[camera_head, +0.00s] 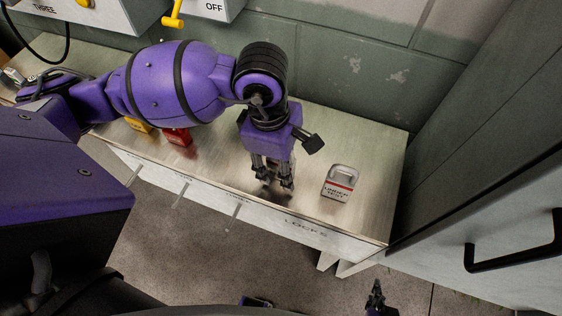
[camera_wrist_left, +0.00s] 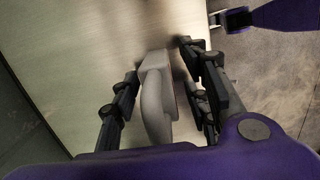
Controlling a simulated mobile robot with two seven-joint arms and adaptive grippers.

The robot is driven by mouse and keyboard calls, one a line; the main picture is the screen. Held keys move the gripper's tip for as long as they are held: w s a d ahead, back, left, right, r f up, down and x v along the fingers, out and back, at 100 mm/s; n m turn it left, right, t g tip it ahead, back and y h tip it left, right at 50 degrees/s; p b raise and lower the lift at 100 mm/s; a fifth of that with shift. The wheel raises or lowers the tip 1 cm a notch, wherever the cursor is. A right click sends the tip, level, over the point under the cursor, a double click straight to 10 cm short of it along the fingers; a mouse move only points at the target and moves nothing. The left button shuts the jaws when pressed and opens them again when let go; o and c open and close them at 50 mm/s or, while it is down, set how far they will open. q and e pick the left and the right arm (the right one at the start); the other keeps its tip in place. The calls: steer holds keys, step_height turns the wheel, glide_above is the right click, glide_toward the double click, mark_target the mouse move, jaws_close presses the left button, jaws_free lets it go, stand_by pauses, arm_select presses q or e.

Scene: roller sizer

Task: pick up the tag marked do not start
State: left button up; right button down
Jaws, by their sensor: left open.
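My left gripper (camera_head: 272,184) is open, pointing down over the front part of the metal bench top. In the left wrist view, a pale grey piece (camera_wrist_left: 155,95) with a curved, handle-like part lies between its open fingers (camera_wrist_left: 160,90). No writing shows on it there, so I cannot tell which tag it is. In the head view, a grey and white tag (camera_head: 340,184) with a red band reads UNDER TEST, to the right of my left gripper. No DO NOT START wording is readable. My right gripper (camera_head: 375,298) is low, in front of the bench; its jaws are unclear.
A red tag (camera_head: 178,137) and a yellow tag (camera_head: 139,125) lie on the bench (camera_head: 380,150), partly under my left arm. A wall stands behind. A grey cabinet with a black handle (camera_head: 515,255) closes the right side. The bench's front edge reads LOCKS.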

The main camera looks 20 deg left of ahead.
arm_select(q)
jaws_close()
steer(key=shift+r, duration=0.1)
